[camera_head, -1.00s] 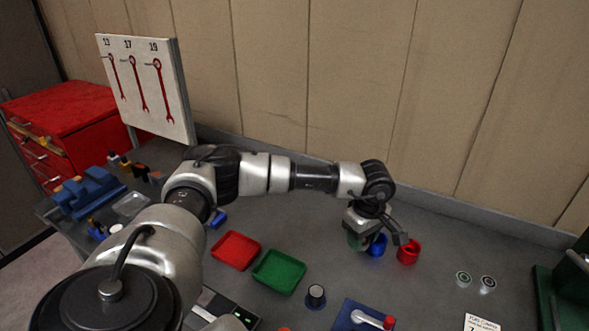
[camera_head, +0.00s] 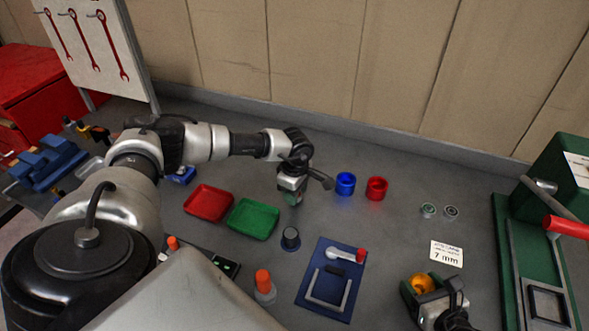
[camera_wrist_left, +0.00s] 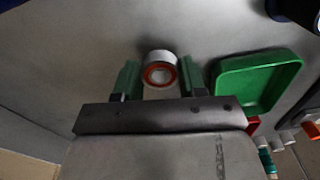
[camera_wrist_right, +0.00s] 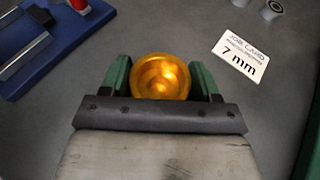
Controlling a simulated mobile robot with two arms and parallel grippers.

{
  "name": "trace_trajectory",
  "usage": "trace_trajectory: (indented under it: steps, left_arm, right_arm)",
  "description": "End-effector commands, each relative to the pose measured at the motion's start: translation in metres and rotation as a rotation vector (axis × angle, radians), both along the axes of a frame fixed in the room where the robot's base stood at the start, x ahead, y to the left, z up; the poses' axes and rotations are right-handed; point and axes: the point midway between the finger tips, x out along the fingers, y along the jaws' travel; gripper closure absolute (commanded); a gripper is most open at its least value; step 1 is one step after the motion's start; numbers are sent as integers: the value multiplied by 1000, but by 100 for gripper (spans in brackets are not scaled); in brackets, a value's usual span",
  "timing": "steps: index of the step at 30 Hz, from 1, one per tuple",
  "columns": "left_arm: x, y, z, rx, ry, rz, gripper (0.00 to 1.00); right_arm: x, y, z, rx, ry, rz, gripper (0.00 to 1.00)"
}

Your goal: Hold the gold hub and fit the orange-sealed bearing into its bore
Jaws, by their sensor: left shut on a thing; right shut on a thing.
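The gold hub (camera_head: 424,282) is in my right gripper (camera_head: 428,290), low over the bench at the front right. In the right wrist view the hub (camera_wrist_right: 160,76) sits between the two green fingers, its round bore facing the camera. The orange-sealed bearing (camera_wrist_left: 160,72) is a pale ring with an orange face, held between the green fingers of my left gripper (camera_wrist_left: 158,80). In the head view my left gripper (camera_head: 292,190) is over the bench left of the blue cup; the bearing cannot be made out there. The hub and bearing are well apart.
A blue cup (camera_head: 345,184) and a red cup (camera_head: 377,188) stand at the back. Two small bearings (camera_head: 439,211) lie right of them, near a 7 mm job card (camera_head: 446,254). A green tray (camera_head: 253,218), blue mat (camera_head: 318,300) and green press (camera_head: 508,270) flank clear bench.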

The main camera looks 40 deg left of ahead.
Motion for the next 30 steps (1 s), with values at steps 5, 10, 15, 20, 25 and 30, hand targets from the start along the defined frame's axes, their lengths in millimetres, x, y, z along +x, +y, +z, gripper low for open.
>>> trace_trajectory:
  steps: [5,10,15,20,25,30]
  left_arm:
    - [0,0,-13,1,-1,0,84]
    - [0,0,-13,1,-1,-1,84]
    - [0,0,-15,1,0,-1,48]
    - [0,0,-15,1,0,-1,33]
    - [0,0,-15,1,0,-1,33]
    - [1,0,-4,-1,-3,-1,33]
  right_arm:
    - [0,0,0,-1,1,0,73]
    - [0,0,0,-1,1,0,73]
    - [0,0,0,-1,1,0,73]
    - [0,0,0,-1,1,0,73]
    - [0,0,0,-1,1,0,73]
    - [0,0,0,-1,1,0,73]
